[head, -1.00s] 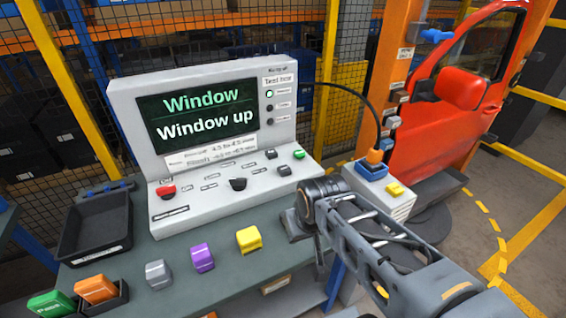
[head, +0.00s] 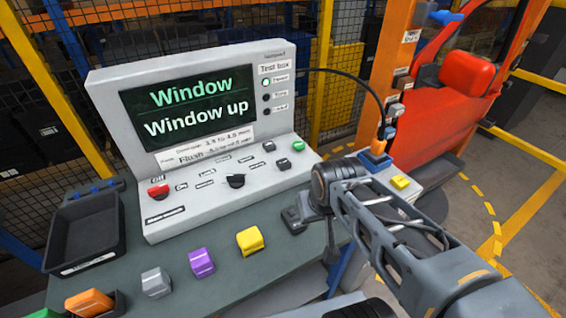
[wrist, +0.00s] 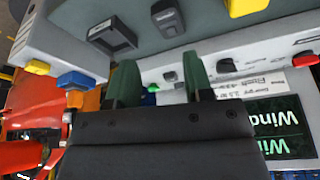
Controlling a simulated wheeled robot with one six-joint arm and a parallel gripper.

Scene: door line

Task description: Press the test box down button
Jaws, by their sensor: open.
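The grey test box (head: 215,190) stands on the bench; its screen (head: 190,105) reads "Window" and "Window up". Its sloped panel has a red button (head: 158,190), a black knob (head: 236,181), two small black buttons, one far (head: 269,146) and one near (head: 284,164), and a green button (head: 298,145). I cannot read which button is marked down. In the wrist view, upside down, my gripper (wrist: 160,68) has its dark green fingers apart, empty, with a black button (wrist: 169,76) and the green button (wrist: 149,99) seen between them. In the head view the fingers are hidden behind my wrist.
Yellow (head: 250,240), purple (head: 201,262) and grey (head: 156,282) blocks lie along the bench front. A black tray (head: 85,235) is at left. Right of the box stands a pale unit with a yellow button (head: 400,182), before a red car door (head: 445,120).

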